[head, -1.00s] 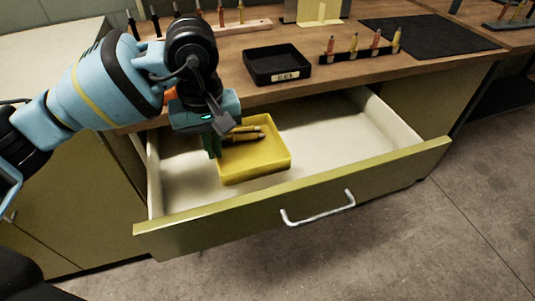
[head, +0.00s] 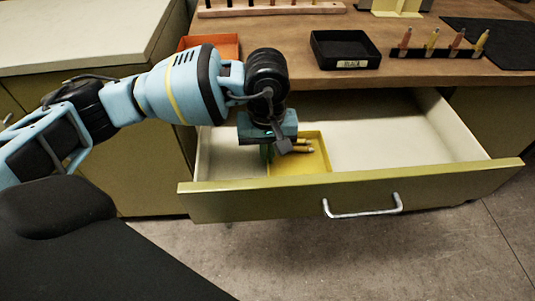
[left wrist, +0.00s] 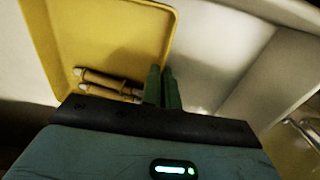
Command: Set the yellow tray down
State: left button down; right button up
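The yellow tray (head: 300,164) is inside the open drawer, at its left part. Its near edge is hidden behind the drawer front, and I cannot tell whether its base touches the drawer floor. Several pale, pin-like pieces (head: 302,146) lie in it. My left gripper (head: 267,153) reaches down at the tray's left side. In the left wrist view, its green fingers (left wrist: 162,88) are close together on the rim of the tray (left wrist: 110,35), with the wall between them. My right gripper is not in view.
The drawer's front panel (head: 260,200) with its handle stands out from the bench. The drawer floor right of the tray is clear. On the bench are a black tray (head: 345,60), an orange tray (head: 225,45), a rack of coloured pins (head: 436,53) and a dark mat (head: 495,40).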

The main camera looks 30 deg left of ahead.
pick_arm(q)
jog(key=shift+f, duration=0.35)
jog(key=shift+f, duration=0.15)
jog(key=c, duration=1.7)
grip_release()
notch_tip(320, 180, up, 12)
jog(key=shift+r+p, duration=0.15)
jog(key=shift+p, duration=0.4)
